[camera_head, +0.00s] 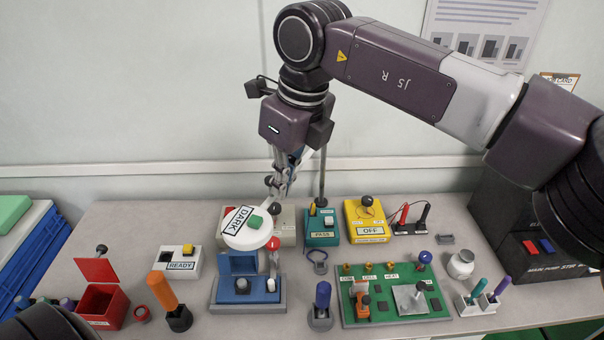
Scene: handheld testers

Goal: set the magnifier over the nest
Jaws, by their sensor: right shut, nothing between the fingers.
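A white round head labelled DARK (235,237), with a green button on top, looks like the magnifier. In this view it overlaps the upper part of a blue fixture (238,264) on a grey base, which looks like the nest. I cannot tell how exactly it is centred over it. A red ball (273,243) shows at the head's right edge. My right gripper (278,194) points down, shut and empty, above and to the right of the head; I cannot tell whether it touches anything. My left gripper is not in view.
A READY box (180,265) and an open red box (98,300) stand left. A teal PASS box (321,232), a yellow OFF box (368,212) and a green circuit board (400,312) stand right. An orange-handled tool (162,292) and a blue-handled tool (322,296) stand near the front.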

